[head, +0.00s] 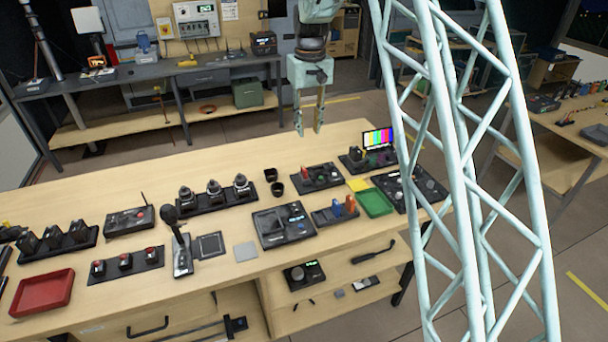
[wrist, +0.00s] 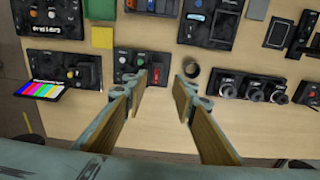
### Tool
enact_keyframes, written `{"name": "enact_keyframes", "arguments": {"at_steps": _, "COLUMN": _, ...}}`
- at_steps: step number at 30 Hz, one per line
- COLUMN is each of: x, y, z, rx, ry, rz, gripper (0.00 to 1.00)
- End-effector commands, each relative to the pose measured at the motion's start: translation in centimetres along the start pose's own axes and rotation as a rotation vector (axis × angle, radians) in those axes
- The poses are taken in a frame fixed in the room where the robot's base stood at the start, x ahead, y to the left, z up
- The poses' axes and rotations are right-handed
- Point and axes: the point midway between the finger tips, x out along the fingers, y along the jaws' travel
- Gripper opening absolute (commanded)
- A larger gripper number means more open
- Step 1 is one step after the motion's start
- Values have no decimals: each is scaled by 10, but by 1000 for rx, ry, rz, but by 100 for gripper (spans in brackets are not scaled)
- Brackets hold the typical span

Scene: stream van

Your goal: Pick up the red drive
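An orange-red upright piece (head: 350,203), which looks like the red drive, stands in a small dark holder (head: 322,217) beside a blue piece (head: 337,209), right of the middle of the table. In the wrist view the holder (wrist: 152,10) is cut off by the top edge, so the red drive shows only in part there. My gripper (head: 308,131) hangs above the far edge of the table, behind the holder and apart from it. Its two fingers point down and are spread wide in the wrist view (wrist: 160,92). Nothing is between them.
A green tray (head: 376,203) and yellow note (head: 358,185) lie right of the holder. A black control panel (head: 270,228) is left of it. A lit colour-bar screen (head: 378,139) stands at the back right.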

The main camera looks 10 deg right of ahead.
Motion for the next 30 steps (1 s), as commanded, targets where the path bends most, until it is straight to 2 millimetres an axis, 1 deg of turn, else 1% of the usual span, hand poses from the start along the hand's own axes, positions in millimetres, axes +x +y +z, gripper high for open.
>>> {"name": "enact_keyframes", "arguments": {"at_steps": 1, "x": 10, "y": 1, "z": -6, "rx": -2, "ry": -7, "rz": -1, "gripper": 25}}
{"name": "enact_keyframes", "arguments": {"at_steps": 9, "x": 56, "y": 5, "z": -35, "rx": -11, "ry": -28, "rz": -4, "gripper": 25}}
{"name": "enact_keyframes", "arguments": {"at_steps": 15, "x": 81, "y": 7, "z": -48, "rx": -16, "ry": -39, "rz": -6, "gripper": 25}}
{"name": "enact_keyframes", "arguments": {"at_steps": 21, "x": 91, "y": 8, "z": -53, "rx": -18, "ry": -43, "rz": -6, "gripper": 25}}
{"name": "enact_keyframes", "arguments": {"at_steps": 30, "x": 92, "y": 8, "z": -54, "rx": -18, "ry": -43, "rz": -6, "gripper": 25}}
